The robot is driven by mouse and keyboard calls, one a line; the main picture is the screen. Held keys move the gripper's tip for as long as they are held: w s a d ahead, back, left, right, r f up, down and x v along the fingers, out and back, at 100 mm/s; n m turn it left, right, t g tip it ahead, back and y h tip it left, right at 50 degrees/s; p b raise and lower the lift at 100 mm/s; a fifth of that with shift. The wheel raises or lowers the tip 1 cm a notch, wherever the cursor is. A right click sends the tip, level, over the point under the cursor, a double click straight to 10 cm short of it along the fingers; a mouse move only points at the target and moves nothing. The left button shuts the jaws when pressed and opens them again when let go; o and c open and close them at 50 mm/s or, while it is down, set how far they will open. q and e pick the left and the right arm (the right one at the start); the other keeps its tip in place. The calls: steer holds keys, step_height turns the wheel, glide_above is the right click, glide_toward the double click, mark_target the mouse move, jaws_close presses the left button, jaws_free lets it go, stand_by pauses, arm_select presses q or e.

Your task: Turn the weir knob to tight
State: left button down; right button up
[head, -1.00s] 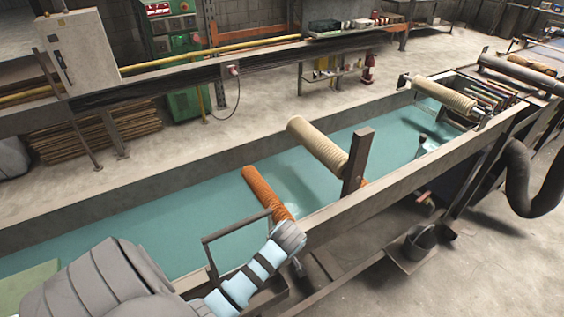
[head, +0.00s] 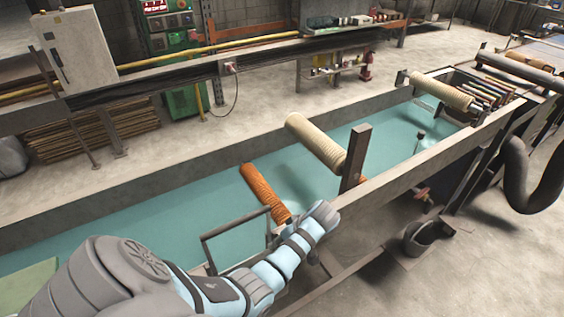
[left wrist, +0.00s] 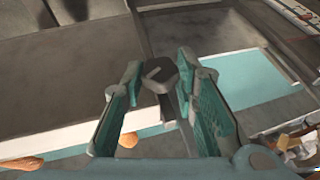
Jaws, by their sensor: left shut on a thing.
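The weir knob (left wrist: 162,80), a small dark knob with a pale line on its face, shows in the left wrist view between the fingertips of my left gripper (left wrist: 159,70). The fingers are closed on its two sides. In the head view my left forearm reaches over the near side of the water tank and ends at its near wall (head: 400,180). There the fingers and the knob are hidden by my own arm. I cannot read any marks around the knob. My right gripper is in neither view.
The long tank holds blue-green water (head: 150,215). An orange roller (head: 264,193) and a cream roller (head: 316,140) lie across it, with an upright post (head: 356,158) close by. A metal frame (head: 235,227) rises beside my arm.

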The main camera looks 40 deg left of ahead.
arm_select(q)
steer(key=shift+w+f+g+y+b, duration=0.1)
steer(key=shift+g+y+b, duration=0.3)
steer(key=shift+g, duration=0.5)
steer(key=c, duration=1.3)
jaws_free()
